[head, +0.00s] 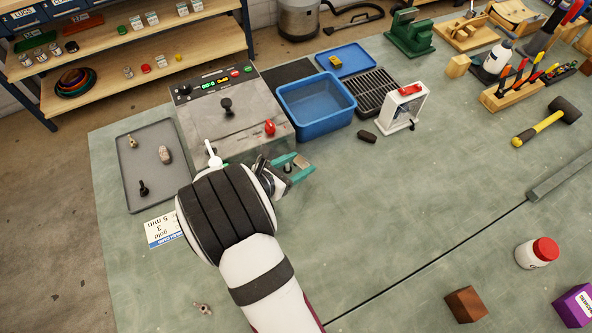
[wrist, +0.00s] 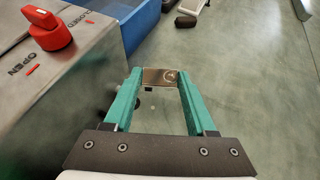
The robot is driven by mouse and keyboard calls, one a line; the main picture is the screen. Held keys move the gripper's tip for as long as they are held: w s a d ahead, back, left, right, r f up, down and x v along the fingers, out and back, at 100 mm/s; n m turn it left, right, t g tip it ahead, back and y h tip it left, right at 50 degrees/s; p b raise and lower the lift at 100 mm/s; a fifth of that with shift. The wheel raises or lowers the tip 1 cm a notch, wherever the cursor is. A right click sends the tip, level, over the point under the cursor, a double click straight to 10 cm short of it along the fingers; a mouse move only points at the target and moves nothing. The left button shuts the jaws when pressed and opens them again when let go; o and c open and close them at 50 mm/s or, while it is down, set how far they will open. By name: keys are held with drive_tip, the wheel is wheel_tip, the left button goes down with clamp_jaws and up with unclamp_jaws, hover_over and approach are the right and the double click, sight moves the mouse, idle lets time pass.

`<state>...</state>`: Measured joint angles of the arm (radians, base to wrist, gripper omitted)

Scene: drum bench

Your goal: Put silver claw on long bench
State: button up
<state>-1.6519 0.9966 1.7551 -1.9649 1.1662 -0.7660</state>
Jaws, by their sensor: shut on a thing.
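My gripper (head: 299,166) has teal fingers and is above the green bench top (head: 330,230), just right of the grey control box. It is shut on a small brownish-grey metal piece (wrist: 160,77) with a round mark, held between the fingertips in the wrist view. The piece also shows in the head view (head: 302,160); I cannot tell if it is the silver claw. A small silvery claw-like part (head: 203,308) lies on the bench at the lower left.
The control box (head: 225,110) has a red knob (wrist: 52,35) close to the left of my gripper. A blue bin (head: 318,108), a dark rack (head: 378,92) and a white frame (head: 404,105) stand behind.

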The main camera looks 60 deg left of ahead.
drive_tip(key=f, duration=0.4)
drive_tip(key=shift+s+a+f, duration=0.15)
drive_tip(key=shift+a+f, duration=0.05)
drive_tip(key=shift+f, duration=0.1)
drive_tip(key=o, duration=1.3)
drive_tip(key=shift+o, duration=0.2)
